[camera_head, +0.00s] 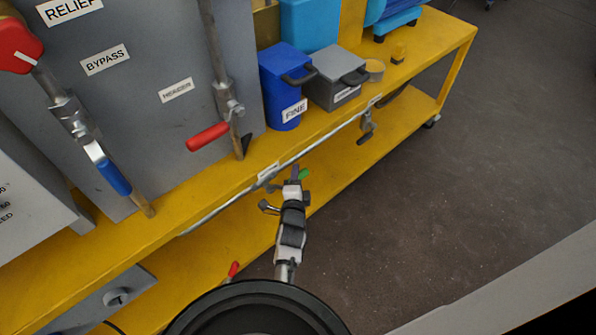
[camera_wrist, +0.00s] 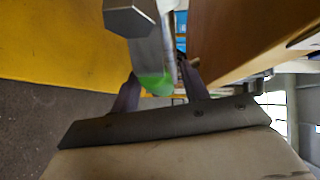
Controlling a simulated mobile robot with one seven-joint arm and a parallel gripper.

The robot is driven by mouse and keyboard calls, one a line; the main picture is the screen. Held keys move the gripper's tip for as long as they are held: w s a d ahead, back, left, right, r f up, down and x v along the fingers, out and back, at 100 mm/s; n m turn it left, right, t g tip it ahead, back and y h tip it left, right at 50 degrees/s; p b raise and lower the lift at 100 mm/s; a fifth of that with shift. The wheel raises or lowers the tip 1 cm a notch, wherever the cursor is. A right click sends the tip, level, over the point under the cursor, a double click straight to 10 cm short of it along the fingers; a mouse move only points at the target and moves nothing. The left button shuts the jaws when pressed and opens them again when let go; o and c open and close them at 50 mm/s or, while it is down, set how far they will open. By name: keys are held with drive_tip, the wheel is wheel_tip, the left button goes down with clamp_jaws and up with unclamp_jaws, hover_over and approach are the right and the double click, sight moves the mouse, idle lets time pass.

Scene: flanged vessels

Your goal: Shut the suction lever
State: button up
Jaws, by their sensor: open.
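A lever with a green grip (camera_head: 305,174) sits at the front edge of the yellow cart, under a thin pipe with a small label too blurred to read. I cannot confirm from its label that it is the suction lever. In the wrist view its green end (camera_wrist: 155,84) and flat grey arm run from a hex nut (camera_wrist: 130,18) down between my fingers. My gripper (camera_head: 295,179) is open at this lever, one finger on each side of the green end. I cannot tell whether either finger touches it. My gripper partly hides the lever in the head view.
The yellow cart (camera_head: 455,62) carries a grey panel with a red-handled lever (camera_head: 208,136) and a blue-handled lever (camera_head: 114,177). Blue (camera_head: 284,82) and grey (camera_head: 335,78) boxes stand on top. Another lever (camera_head: 367,125) hangs farther along the pipe. The floor at right is clear.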

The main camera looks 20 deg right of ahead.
drive_tip(key=shift+w, duration=0.15)
drive_tip(key=shift+c, duration=0.2)
clamp_jaws()
